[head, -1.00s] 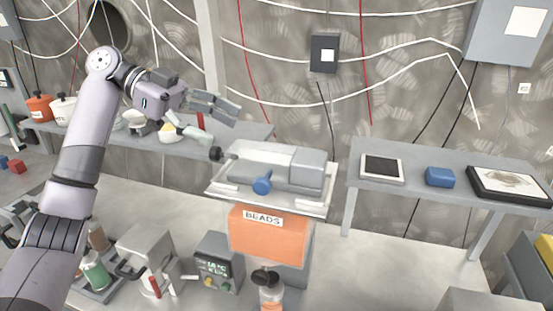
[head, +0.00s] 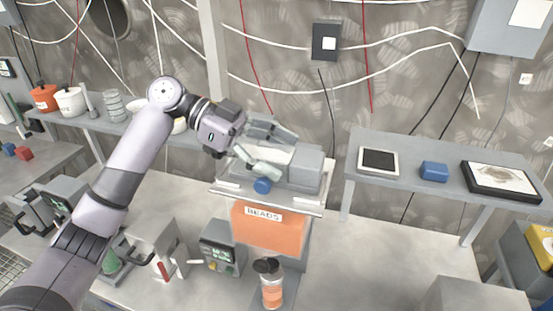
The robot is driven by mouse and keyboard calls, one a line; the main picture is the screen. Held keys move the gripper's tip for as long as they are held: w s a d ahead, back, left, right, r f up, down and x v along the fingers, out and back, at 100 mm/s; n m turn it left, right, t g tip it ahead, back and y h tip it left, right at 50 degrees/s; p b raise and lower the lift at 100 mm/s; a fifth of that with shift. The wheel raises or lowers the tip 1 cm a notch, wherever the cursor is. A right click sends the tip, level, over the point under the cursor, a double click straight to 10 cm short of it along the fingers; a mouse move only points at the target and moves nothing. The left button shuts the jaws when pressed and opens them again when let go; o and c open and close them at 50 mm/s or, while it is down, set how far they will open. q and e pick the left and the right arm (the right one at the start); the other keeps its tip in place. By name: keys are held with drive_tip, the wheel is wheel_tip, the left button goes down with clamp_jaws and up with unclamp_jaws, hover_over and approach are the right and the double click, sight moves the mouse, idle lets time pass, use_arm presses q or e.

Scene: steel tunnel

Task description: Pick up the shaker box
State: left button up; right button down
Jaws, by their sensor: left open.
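The grey box (head: 305,168) that best fits the shaker box lies on a light tray (head: 312,205) above an orange block labelled BEADS (head: 268,232). A blue round knob (head: 262,186) shows at its front. My left gripper (head: 284,154) is open over the left and middle part of the box. Its fingers point right and hide much of the box top. I cannot tell whether they touch it. My right gripper is not in view.
A side table at right holds a tablet (head: 379,162), a blue block (head: 434,172) and a black-framed tray (head: 502,179). A bottle (head: 269,283) and a grey device with a display (head: 220,255) stand in front.

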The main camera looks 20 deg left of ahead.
use_arm(q)
drive_tip(key=shift+a, duration=0.1)
drive_tip(key=shift+c, duration=0.4)
drive_tip(key=shift+c, duration=0.8)
drive_tip(key=c, duration=1.4)
